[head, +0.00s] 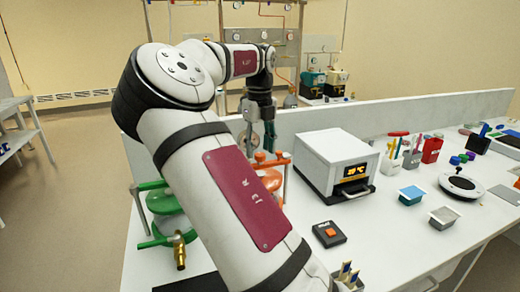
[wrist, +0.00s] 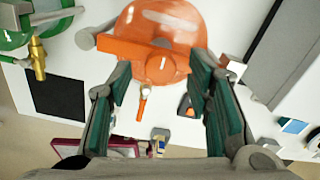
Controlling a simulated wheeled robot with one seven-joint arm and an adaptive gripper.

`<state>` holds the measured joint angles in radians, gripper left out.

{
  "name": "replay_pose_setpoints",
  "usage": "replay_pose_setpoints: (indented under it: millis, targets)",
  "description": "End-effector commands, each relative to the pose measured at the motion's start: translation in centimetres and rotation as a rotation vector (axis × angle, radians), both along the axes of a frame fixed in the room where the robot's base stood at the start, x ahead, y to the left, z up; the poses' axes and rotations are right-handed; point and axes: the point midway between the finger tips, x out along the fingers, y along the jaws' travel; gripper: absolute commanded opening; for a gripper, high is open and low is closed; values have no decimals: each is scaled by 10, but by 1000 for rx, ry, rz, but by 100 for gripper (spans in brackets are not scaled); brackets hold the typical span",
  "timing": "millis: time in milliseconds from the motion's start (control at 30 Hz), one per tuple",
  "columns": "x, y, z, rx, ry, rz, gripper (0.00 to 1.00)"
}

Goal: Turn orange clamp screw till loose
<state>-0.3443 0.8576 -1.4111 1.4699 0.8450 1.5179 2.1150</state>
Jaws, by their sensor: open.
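The orange vessel (wrist: 165,25) is domed and fills the top middle of the wrist view; in the head view it is partly hidden behind my arm (head: 270,180). An orange clamp bar (wrist: 140,50) crosses its near side. A thin orange-and-white stem (wrist: 143,98) stands out below the bar, possibly the clamp screw; I cannot tell for certain. My gripper (wrist: 160,72) is open, its green-padded fingers on either side of the stem and apart from it. In the head view my gripper (head: 258,140) is above the orange clamp, partly hidden by my arm.
A green vessel (head: 163,201) with a brass valve (head: 179,250) stands left of the orange one. A white heater box (head: 336,160) stands to the right, with a black box with an orange button (head: 329,233) in front. A low wall (head: 400,118) runs behind the bench.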

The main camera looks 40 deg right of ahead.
Motion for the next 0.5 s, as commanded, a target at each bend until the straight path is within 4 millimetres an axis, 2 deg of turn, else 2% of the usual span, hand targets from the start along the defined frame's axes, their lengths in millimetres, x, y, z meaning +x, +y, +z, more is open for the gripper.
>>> replay_pose_setpoints:
  millis: [167,433,467,500]
  targets:
    - [0,0,-10,-1,-1,0,46]
    - [0,0,-12,-1,-1,1,46]
    - [0,0,-12,-1,-1,1,41]
    - [0,0,-12,-1,-1,1,32]
